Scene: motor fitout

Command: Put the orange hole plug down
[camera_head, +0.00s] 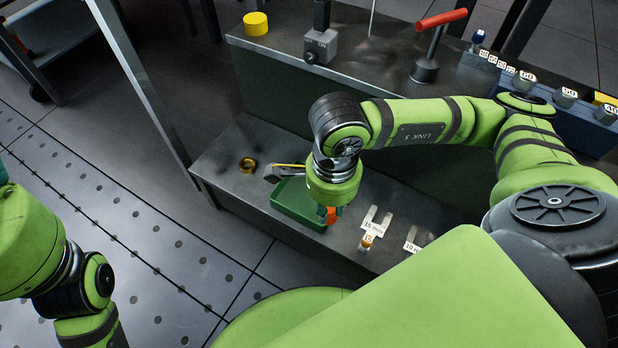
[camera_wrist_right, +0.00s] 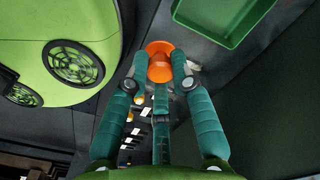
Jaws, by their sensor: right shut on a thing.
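My right gripper (camera_head: 326,210) points down over the lower grey shelf, at the near right end of the green tray. In the right wrist view, its teal fingers (camera_wrist_right: 160,64) are closed around the orange hole plug (camera_wrist_right: 161,72), which has a round, flared end. In the head view only a small orange piece of the plug (camera_head: 332,216) shows below the wrist. The green tray (camera_head: 286,207) is partly hidden by my arm; in the wrist view it (camera_wrist_right: 238,36) lies beside the plug, apart from it. Whether the plug touches the shelf is unclear. My left gripper is out of view.
The lower shelf (camera_head: 226,150) also holds a brass ring (camera_head: 247,165) and white labelled fork-shaped pieces (camera_head: 374,225). The upper shelf bears a yellow cylinder (camera_head: 256,24), a grey block (camera_head: 321,46) and a red-handled tool (camera_head: 432,48). A blue rack (camera_head: 545,105) stands right.

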